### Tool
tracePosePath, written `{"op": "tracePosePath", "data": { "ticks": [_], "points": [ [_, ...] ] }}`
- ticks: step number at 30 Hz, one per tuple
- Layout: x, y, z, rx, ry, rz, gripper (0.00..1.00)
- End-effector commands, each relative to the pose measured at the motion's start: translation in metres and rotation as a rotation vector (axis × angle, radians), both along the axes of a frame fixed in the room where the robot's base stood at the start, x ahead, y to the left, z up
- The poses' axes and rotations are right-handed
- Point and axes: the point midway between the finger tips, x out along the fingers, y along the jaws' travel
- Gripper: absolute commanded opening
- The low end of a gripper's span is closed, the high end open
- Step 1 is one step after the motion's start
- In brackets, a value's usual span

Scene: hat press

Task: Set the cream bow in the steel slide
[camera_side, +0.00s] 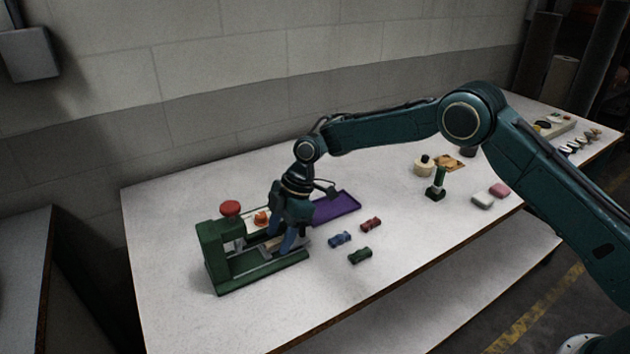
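The green press (212,258) stands at the left of the table, with a red knob (230,208) on top. Its steel slide (262,268) runs along the base toward the right.
Blue (341,239), red (371,224) and green (360,256) bows lie right of the press. A purple tray (335,207) lies behind them. An orange piece (261,218) sits behind the slide. A dark green stand (437,185) is farther right. The front table is clear.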

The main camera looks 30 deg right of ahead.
Motion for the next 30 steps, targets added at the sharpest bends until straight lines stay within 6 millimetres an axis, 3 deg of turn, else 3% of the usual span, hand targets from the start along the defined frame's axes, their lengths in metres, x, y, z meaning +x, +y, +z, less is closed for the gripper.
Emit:
{"op": "tracePosePath", "data": {
  "ticks": [14, 30],
  "points": [
    [0.0, -0.006, 0.014, 0.001, -0.001, -0.002, 0.49],
    [0.001, -0.038, 0.093, 0.001, -0.003, -0.001, 0.49]
  ]
}}
